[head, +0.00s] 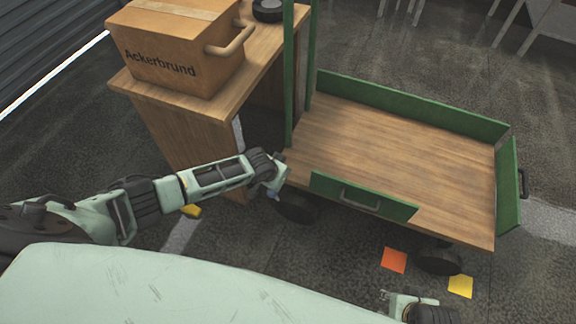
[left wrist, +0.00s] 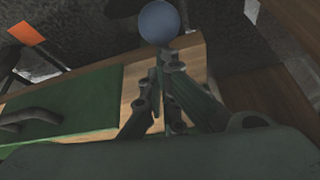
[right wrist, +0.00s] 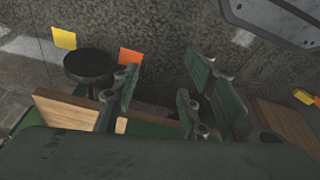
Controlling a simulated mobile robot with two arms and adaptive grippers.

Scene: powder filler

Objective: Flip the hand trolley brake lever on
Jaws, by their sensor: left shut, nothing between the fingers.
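The hand trolley (head: 400,145) has a wooden deck, green side panels and dark wheels. A round blue-grey knob (left wrist: 158,21), which looks like the end of the brake lever, shows at the top of the left wrist view. My left gripper (head: 276,183) is at the trolley's near left corner, beside a wheel. Its fingers (left wrist: 165,75) are shut and empty, with their tips close to the knob; I cannot tell if they touch it. The lever's arm is hidden. My right gripper (head: 392,298) is low at the front, and its fingers stand apart in the right wrist view (right wrist: 165,85).
A wooden desk (head: 175,120) with a cardboard box (head: 180,55) stands left of the trolley. An orange note (head: 394,260) and a yellow note (head: 461,286) lie on the floor by the front right wheel (head: 438,257). Open floor lies to the right.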

